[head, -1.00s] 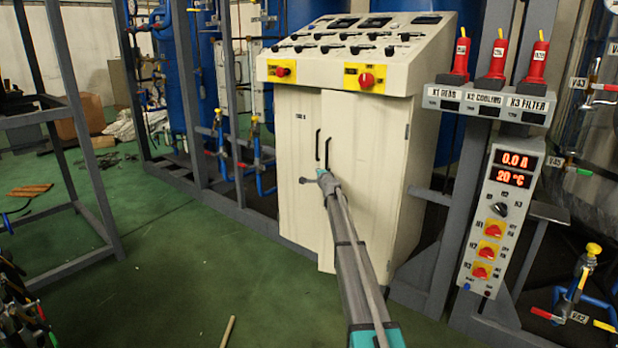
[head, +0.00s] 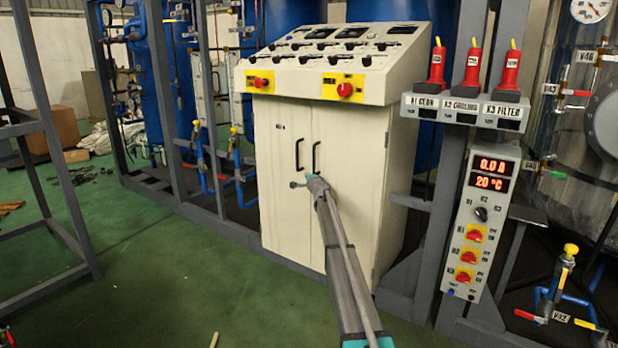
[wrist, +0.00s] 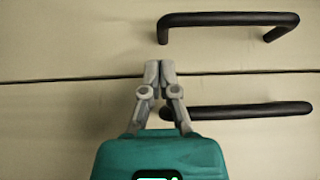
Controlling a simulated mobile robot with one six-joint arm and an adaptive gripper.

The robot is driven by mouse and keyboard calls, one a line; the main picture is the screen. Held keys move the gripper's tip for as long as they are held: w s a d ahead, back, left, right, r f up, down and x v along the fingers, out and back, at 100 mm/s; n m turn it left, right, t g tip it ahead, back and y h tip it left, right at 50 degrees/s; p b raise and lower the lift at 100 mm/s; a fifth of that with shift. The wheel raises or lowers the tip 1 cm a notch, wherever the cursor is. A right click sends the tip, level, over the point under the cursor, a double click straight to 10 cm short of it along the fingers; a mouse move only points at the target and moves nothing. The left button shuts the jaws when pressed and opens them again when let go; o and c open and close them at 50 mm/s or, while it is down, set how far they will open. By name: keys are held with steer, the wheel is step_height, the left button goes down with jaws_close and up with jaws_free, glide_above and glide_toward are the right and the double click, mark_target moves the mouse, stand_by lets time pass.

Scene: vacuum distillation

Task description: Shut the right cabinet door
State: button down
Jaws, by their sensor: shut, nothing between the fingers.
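The right cabinet door (head: 345,215) lies about flush with the left cabinet door (head: 283,200), with a thin dark seam between them. Its black handle (head: 316,157) stands beside the left door's handle (head: 299,153). My gripper (head: 306,180) is at the doors, just below the right handle, with its fingers shut and empty. In the wrist view the shut fingertips (wrist: 158,66) are near the seam; the right door's handle (wrist: 245,111) is partly hidden behind the gripper, and the left door's handle (wrist: 230,19) is clear of it. I cannot tell whether the fingertips touch the door.
Above the doors is a sloped control console (head: 330,50) with yellow-backed red switches. A grey post with a heater control box (head: 480,225) and red plugs (head: 472,68) stands to the right. A grey frame (head: 50,150) stands at left. Green floor (head: 160,270) is open in front.

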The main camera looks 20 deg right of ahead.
steer(key=s+a, duration=0.8)
steer(key=a, duration=0.3)
steer(key=shift+s, duration=0.2)
steer(key=s+a+f+n+g+y, duration=0.25)
steer(key=s+a+n, duration=0.3)
steer(key=s, duration=0.45)
steer(key=s+a+f+n+g+y+p, duration=0.15)
steer(key=s+a+f+n+g, duration=0.25)
steer(key=s+a, duration=0.45)
steer(key=s+a+f+n+g+y, duration=0.25)
steer(key=s+a+n, duration=0.25)
steer(key=s, duration=0.7)
steer(key=s+d+f+n+g+h, duration=0.1)
steer(key=s+f+g+h, duration=0.15)
steer(key=s, duration=0.75)
steer(key=s+d+f+n+g+h, duration=0.1)
steer(key=s+d+f+g+h, duration=0.15)
steer(key=s, duration=0.85)
steer(key=s+d+f+n+g+h, duration=0.15)
steer(key=s+g, duration=0.25)
steer(key=s, duration=0.6)
step_height(320, 180, up, 37)
steer(key=p, duration=3.9)
steer(key=shift+s+a+r, duration=0.15)
steer(key=shift+s+r, duration=0.05)
steer(key=shift+s, duration=0.05)
